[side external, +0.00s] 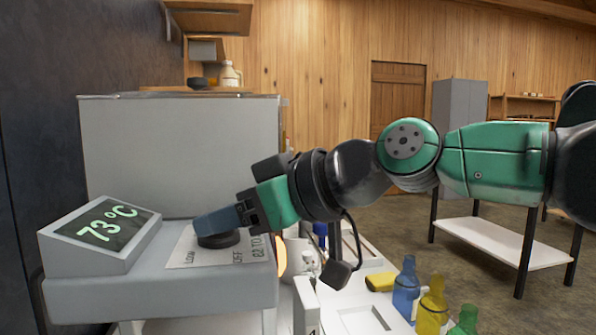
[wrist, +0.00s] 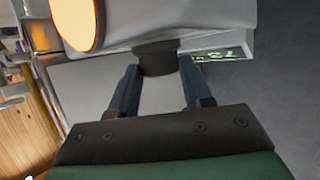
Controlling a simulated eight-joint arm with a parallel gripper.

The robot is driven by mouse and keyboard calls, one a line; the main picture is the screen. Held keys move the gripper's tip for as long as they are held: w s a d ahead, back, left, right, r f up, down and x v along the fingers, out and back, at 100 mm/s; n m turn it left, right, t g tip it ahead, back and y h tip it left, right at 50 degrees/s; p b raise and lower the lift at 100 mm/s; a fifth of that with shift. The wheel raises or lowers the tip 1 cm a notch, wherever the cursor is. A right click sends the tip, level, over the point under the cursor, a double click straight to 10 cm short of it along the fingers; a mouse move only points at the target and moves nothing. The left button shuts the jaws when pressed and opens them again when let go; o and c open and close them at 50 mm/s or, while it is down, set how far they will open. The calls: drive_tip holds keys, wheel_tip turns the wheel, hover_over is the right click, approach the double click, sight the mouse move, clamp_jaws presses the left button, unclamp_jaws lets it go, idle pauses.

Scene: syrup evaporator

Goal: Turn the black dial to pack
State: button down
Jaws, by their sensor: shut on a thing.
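The black dial (side external: 219,241) sits low on the grey control panel's top, on a pale label plate (side external: 185,254). In the wrist view the dial (wrist: 158,57) sits between the two fingertips (wrist: 158,68). The dial's pointer cannot be made out.
A display (side external: 108,223) at the panel's left reads 73°C. A large grey tank (side external: 180,150) stands behind. An orange glowing round part (side external: 281,256) is at the panel's right edge. Blue (side external: 406,290), yellow (side external: 432,305) and green (side external: 466,322) bottles stand at the front right, below my arm.

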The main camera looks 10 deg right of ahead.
drive_tip(key=shift+s+a+m+t+h, duration=0.1)
drive_tip(key=shift+m+t+h, duration=0.2)
drive_tip(key=shift+m+t, duration=0.15)
drive_tip(key=shift+s+a+m+t+h, duration=0.15)
drive_tip(key=shift+m+t+h, duration=0.6)
drive_tip(key=shift+m+h, duration=0.4)
drive_tip(key=m+t+h, duration=0.2)
drive_tip(key=m+h, duration=0.1)
drive_tip(key=shift+s+a+m+h, duration=0.15)
drive_tip(key=shift+a+m+h, duration=0.1)
drive_tip(key=shift+a+m, duration=0.05)
drive_tip(key=shift+a+m+t+h, duration=0.15)
drive_tip(key=shift+m+h, duration=1.15)
drive_tip(key=shift+h, duration=0.15)
drive_tip(key=shift+a+m+t+h, duration=0.15)
drive_tip(key=shift+m+h, duration=1.15)
drive_tip(key=shift+h, duration=0.15)
drive_tip(key=shift+c, duration=1.9)
unclamp_jaws()
drive_tip(key=shift+d, duration=0.1)
